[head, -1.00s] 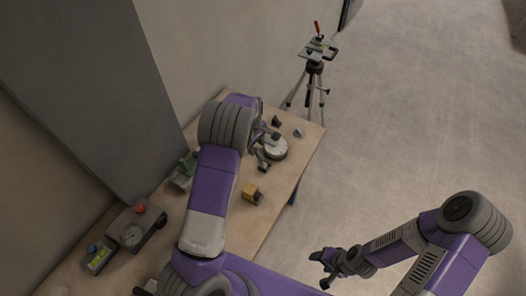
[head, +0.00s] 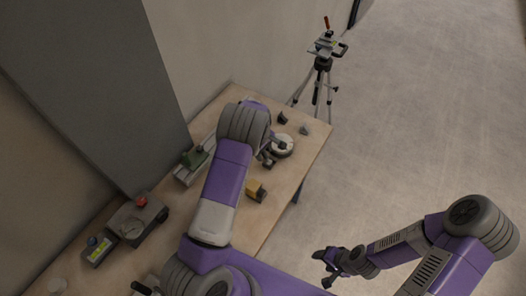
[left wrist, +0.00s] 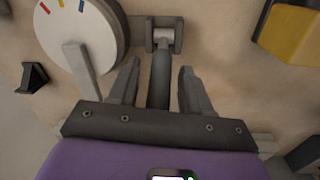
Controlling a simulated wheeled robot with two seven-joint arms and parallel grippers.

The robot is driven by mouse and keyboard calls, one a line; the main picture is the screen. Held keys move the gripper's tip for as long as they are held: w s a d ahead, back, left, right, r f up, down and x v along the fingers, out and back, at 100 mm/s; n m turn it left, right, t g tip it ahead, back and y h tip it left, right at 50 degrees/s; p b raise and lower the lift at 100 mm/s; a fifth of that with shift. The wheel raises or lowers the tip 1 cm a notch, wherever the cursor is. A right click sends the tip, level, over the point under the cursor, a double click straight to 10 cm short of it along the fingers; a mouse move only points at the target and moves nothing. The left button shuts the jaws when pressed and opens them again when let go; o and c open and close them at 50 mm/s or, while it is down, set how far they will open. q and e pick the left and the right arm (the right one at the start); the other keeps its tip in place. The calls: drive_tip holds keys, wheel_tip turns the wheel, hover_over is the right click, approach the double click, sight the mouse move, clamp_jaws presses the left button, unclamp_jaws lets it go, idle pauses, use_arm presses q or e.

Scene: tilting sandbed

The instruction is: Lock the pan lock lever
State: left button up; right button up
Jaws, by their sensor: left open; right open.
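A lever with a dark, rounded handle (left wrist: 160,78) is hinged in a grey bracket (left wrist: 164,34) on the tabletop, seen in the left wrist view. My left gripper (left wrist: 158,72) is open, with one finger on each side of the handle and visible gaps to it. I cannot tell for sure that this is the pan lock lever. A white round dial (left wrist: 78,28) with coloured marks and a grey bar is beside it; it also shows in the head view (head: 284,147). My right gripper (head: 327,268) is open and empty, away from the table.
A yellow and dark block (head: 256,190) is on the wooden table (head: 270,220), also at upper right in the wrist view (left wrist: 292,32). Small dark wedges (head: 282,118) lie near the dial. A tripod (head: 323,68) stands behind the table. Floor at right is clear.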

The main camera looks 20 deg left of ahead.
use_arm(q)
drive_tip(key=shift+c, duration=0.5)
clamp_jaws()
